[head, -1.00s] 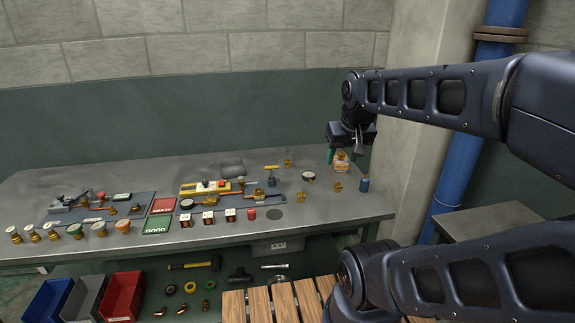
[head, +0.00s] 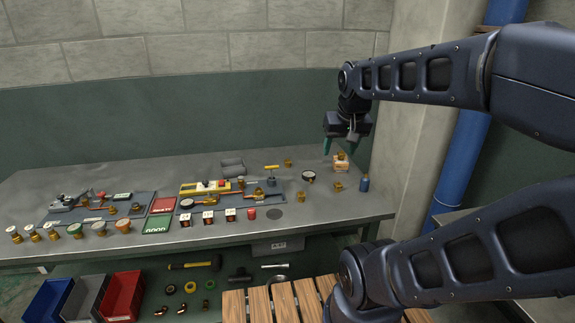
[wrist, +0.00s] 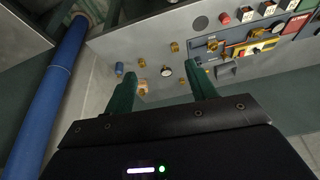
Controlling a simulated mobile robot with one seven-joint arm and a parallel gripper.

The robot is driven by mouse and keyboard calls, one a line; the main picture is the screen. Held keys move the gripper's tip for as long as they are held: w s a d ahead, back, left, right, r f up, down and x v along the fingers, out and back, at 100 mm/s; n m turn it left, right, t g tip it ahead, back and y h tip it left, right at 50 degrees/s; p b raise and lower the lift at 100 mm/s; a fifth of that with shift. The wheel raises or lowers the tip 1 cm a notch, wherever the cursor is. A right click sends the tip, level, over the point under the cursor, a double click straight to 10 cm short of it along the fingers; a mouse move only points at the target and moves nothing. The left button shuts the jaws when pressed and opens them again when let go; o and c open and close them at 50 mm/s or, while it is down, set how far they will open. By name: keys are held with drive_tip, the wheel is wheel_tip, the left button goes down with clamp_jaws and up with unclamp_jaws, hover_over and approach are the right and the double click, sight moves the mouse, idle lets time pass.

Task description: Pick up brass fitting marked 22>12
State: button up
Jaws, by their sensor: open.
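Several small brass fittings lie on the grey workbench (head: 330,208). In the head view, one (head: 299,196) is near the front edge, one (head: 337,186) is left of a blue canister, and one (head: 287,162) is farther back. The wrist view shows brass fittings too (wrist: 142,63), (wrist: 174,47). A small tan box (head: 340,166) has brass-coloured pieces at its top. The marking 22>12 is too small to read on any piece. My gripper (head: 340,143) is open and empty above the box. Its green fingers (wrist: 162,72) are apart with nothing between them.
A blue canister (head: 364,185) and a round gauge (head: 308,177) stand near the fittings. A board with a yellow device (head: 205,186) and pipework lies to the left. A blue pipe (head: 460,165) and a concrete pillar rise at the right. Open bench lies between the pieces.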

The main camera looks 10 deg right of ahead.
drive_tip(key=w+r+m+g, duration=0.1)
drive_tip(key=w+r+m, duration=0.25)
drive_tip(key=w, duration=1.25)
drive_tip(key=m+g+h, duration=0.3)
drive_tip(key=m+h, duration=0.2)
drive_tip(key=m, duration=0.8)
hover_over(288, 161)
drive_tip(key=a, duration=0.4)
wheel_tip(288, 161, down, 29)
drive_tip(key=x, duration=1)
drive_tip(key=shift+w+a+f, duration=0.15)
drive_tip(key=shift+f, duration=0.05)
drive_tip(key=shift+c, duration=0.3)
drive_tip(key=c, duration=1.1)
